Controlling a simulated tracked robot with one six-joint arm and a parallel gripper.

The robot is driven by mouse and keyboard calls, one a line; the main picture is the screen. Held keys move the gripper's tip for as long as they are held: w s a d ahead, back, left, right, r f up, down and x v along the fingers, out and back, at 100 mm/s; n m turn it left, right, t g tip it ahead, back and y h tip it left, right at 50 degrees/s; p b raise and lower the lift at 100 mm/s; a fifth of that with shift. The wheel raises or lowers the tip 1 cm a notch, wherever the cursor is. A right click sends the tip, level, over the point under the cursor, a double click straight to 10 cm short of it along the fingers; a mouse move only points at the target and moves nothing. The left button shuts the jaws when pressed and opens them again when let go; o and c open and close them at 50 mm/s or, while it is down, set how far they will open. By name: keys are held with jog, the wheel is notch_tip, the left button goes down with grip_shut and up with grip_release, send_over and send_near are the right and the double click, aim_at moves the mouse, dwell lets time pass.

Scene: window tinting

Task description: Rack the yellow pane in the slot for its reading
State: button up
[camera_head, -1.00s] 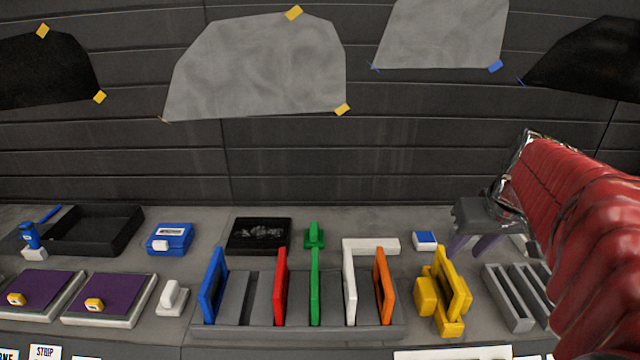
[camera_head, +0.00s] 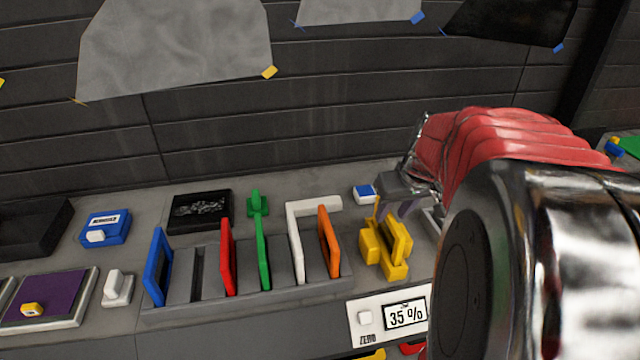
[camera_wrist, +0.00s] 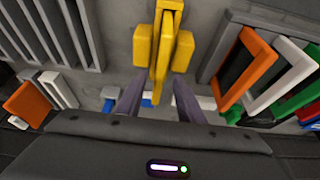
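The yellow pane (camera_head: 397,240) stands upright in a yellow holder (camera_head: 370,245) right of the coloured frames. In the wrist view the pane (camera_wrist: 158,60) is a narrow upright strip at top centre. My gripper (camera_head: 400,208) is just behind and above it. In the wrist view my gripper (camera_wrist: 157,92) is open, with a dark finger on each side of the pane's near end and gaps between. A white meter (camera_head: 365,335) at the front edge reads 35 %. A grey slotted rack (camera_wrist: 62,30) shows in the wrist view; in the head view my arm hides it.
A grey rack (camera_head: 215,302) holds upright blue, red, green, white and orange frames, close left of the yellow holder. A blue-and-white block (camera_head: 364,193) lies behind the holder. A black tray (camera_head: 200,211) and a blue box (camera_head: 105,228) stand farther left.

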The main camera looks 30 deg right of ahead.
aim_at(390, 216)
jog(key=shift+x, duration=1.75)
jog(key=shift+f, duration=0.25)
grip_shut()
dwell(1.0)
